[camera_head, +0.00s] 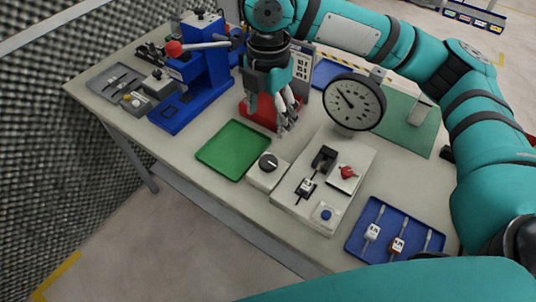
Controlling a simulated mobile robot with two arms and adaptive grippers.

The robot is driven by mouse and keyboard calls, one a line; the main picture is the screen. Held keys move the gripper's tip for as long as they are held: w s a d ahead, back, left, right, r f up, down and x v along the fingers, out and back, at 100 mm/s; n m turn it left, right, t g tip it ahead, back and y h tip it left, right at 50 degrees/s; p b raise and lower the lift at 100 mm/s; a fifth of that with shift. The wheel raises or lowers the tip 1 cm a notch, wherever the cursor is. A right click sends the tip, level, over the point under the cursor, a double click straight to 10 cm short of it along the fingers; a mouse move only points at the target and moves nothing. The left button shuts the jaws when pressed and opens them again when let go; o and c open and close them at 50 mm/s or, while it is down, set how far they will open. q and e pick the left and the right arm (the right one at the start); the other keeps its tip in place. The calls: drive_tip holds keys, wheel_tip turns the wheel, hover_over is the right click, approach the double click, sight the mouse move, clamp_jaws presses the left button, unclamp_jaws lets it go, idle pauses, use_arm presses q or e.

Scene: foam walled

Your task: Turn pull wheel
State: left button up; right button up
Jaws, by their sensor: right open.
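No part is clearly marked as the pull wheel. A blue press (205,82) stands at the table's far left, with a grey lever ending in a red ball knob (174,48). A red knob (347,172) sits on a light grey control fixture (318,205), and a black dial knob (268,162) sits on a small white box beside it. My right gripper (269,117) points down, open, with nothing seen between its fingers. It is above the table, right of the press and in front of a red block (257,112) that it partly hides. My left gripper is not in view.
A round gauge (353,102) stands right of the gripper. A green tray (233,149) lies empty in front of it. A blue tray (394,233) with several small tools is at the right, and a grey tray (113,83) at the far left. A foam wall borders the left.

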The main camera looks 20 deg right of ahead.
hover_over(268, 161)
wheel_tip(268, 161, down, 6)
drive_tip(key=r, duration=0.1)
wheel_tip(268, 161, down, 10)
drive_tip(key=shift+r+p, duration=0.1)
drive_tip(key=shift+p, duration=0.45)
drive_tip(key=shift+f, duration=0.75)
drive_tip(key=c, duration=1.2)
drive_tip(key=m+p, duration=0.1)
drive_tip(key=p, duration=0.3)
drive_tip(key=shift+r+m, duration=0.35)
drive_tip(key=shift+m, duration=0.05)
drive_tip(key=shift+f, duration=0.1)
drive_tip(key=shift+f+m+p, duration=0.2)
drive_tip(key=shift+m+p, duration=0.1)
drive_tip(key=shift+m, duration=0.1)
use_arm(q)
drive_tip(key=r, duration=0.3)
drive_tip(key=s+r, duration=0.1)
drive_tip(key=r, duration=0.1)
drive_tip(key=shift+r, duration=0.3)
